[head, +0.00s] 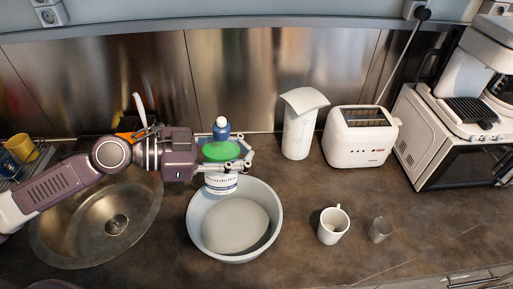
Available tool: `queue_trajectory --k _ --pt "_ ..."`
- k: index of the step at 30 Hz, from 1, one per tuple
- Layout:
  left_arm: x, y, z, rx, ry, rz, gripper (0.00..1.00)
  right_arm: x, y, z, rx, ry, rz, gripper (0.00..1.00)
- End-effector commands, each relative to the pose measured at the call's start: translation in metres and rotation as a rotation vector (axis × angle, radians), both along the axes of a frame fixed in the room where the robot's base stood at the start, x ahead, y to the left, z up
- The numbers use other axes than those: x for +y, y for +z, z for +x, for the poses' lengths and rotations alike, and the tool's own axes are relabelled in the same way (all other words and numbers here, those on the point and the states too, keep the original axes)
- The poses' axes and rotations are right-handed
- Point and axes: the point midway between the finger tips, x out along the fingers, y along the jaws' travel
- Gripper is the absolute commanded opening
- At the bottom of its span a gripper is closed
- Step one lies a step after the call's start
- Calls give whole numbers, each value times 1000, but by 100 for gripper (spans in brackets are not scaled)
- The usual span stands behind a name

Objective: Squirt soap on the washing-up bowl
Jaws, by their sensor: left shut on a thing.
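The washing-up bowl (272,243) is a round, light grey bowl on the counter. The bottle is at the bowl's far rim and overlaps it in the picture; I cannot tell how high it is above the bowl. The bowl's visible inside looks empty. My right gripper is not in view.
A sink (75,240) lies left of the bowl. A white mug (333,225) and a small glass (380,230) stand to its right. A white dispenser (297,128), toaster (361,136) and oven (425,140) stand behind. The front counter between bowl and mug is clear.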

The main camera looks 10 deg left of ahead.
Motion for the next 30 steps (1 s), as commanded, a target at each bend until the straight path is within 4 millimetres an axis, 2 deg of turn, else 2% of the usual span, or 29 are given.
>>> queue_trajectory --k 3,6,15,20,25,29,30 --pt "11 -4 8 -67 1 95 0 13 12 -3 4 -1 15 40" --pt "20 -12 14 -122 2 176 0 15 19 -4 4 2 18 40" --pt "46 -36 32 -282 1 414 0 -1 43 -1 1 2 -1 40" --pt "57 -49 39 -356 1 521 0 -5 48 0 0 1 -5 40" --pt "63 -63 43 -418 0 611 0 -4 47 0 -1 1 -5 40" --pt "69 -75 47 -472 2 690 0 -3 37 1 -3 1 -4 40" --pt "70 -82 48 -492 1 717 0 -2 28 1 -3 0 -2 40"
